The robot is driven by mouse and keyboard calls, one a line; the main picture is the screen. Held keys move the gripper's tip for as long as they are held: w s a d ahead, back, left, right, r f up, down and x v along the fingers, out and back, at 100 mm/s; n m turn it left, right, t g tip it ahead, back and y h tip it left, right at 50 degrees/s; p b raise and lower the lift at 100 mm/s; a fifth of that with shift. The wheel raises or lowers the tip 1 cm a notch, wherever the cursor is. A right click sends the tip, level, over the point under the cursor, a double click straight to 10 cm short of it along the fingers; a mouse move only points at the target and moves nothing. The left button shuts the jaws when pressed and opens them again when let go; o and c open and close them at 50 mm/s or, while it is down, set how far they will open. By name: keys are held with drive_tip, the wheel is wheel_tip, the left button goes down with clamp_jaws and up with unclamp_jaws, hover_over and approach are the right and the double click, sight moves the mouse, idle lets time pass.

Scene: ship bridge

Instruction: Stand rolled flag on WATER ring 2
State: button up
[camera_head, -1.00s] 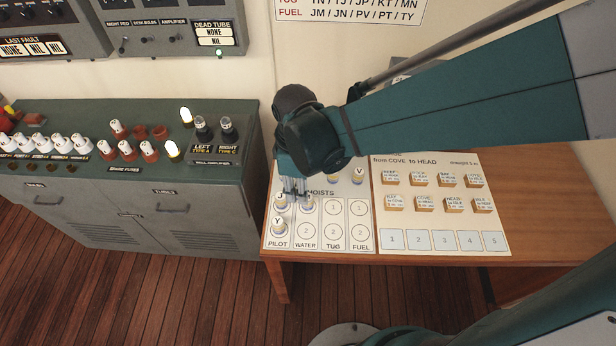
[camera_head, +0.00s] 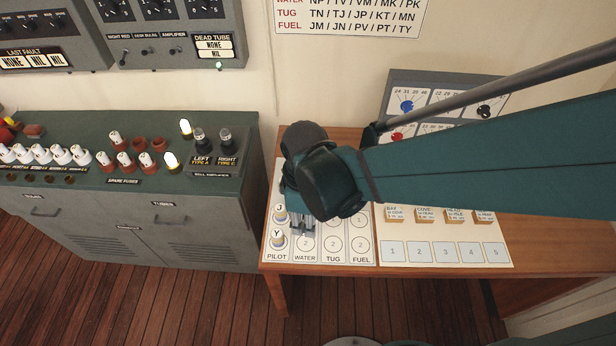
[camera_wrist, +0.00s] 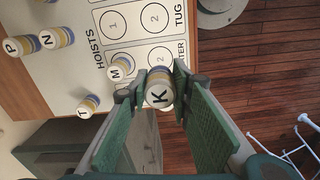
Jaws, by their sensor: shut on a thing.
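My gripper (camera_wrist: 158,80) is shut on a rolled flag marked K (camera_wrist: 158,94), white-topped with blue and yellow bands. In the wrist view the flag is beside WATER ring 2 (camera_wrist: 160,57), which is partly covered by it. I cannot tell whether its base touches the card. Flag M (camera_wrist: 121,68) stands at WATER ring 1. In the head view my gripper (camera_head: 301,226) points down just behind WATER ring 2 (camera_head: 305,243), and my arm hides the held flag.
Flags J (camera_head: 279,213) and Y (camera_head: 277,240) stand in the PILOT column. Flags P (camera_wrist: 22,44), N (camera_wrist: 57,38) and T (camera_wrist: 88,106) stand nearby. TUG and FUEL rings 2 are empty. A card with small blocks (camera_head: 440,230) lies to the right.

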drive_tip(key=b, duration=0.1)
hover_over(306, 243)
drive_tip(key=shift+f, duration=2.8)
drive_tip(key=shift+f+b, duration=0.4)
drive_tip(key=shift+f, duration=1.65)
drive_tip(key=shift+f, duration=0.2)
drive_tip(key=o, duration=0.8)
drive_tip(key=shift+r, duration=0.2)
drive_tip(key=shift+s+r+p, duration=0.1)
drive_tip(key=shift+r+p, duration=1)
drive_tip(key=shift+r, duration=4.9)
